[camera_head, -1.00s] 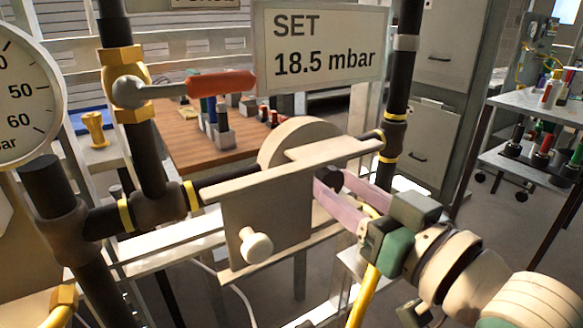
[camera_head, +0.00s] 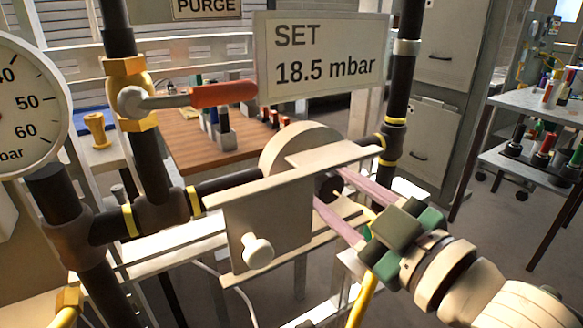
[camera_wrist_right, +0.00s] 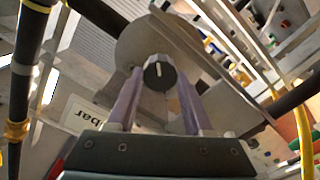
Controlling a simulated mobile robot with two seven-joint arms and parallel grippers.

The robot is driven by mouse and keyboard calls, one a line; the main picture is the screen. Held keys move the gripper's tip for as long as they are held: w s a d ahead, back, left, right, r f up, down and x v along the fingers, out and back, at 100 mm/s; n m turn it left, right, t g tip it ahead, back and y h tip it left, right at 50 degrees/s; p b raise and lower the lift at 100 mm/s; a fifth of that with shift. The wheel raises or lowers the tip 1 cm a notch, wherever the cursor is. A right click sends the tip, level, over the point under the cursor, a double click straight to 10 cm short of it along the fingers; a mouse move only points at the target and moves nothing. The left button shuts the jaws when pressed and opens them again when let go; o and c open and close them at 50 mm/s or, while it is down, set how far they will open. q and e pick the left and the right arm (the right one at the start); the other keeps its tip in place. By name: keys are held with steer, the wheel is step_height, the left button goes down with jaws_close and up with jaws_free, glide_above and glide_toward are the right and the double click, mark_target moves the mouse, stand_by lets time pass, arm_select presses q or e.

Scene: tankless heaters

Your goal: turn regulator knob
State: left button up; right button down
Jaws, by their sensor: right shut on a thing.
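The regulator (camera_head: 268,215) is a beige body with a round disc behind a flat plate, set in the black pipe run. Its dark knob with a white mark (camera_wrist_right: 159,72) faces my right wrist camera. My right gripper (camera_head: 332,187) reaches in from the lower right, and its two pinkish fingers are shut on the knob, one on each side. In the head view the knob is mostly hidden by the fingers and the plate. A sign (camera_head: 322,58) reads SET 18.5 mbar. My left gripper is not in view.
A pressure gauge (camera_head: 28,105) stands at the left. A red-handled valve lever (camera_head: 222,94) sticks out above the pipe. A yellow hose (camera_head: 362,298) runs below the gripper. A wooden bench (camera_head: 190,150) with tools is behind, and a black vertical pipe (camera_head: 405,90) rises at the right.

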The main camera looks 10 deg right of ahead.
steer(key=shift+n, duration=0.8)
steer(key=c, duration=0.6)
jaws_free()
steer(key=v, duration=1)
steer(key=shift+r, duration=0.1)
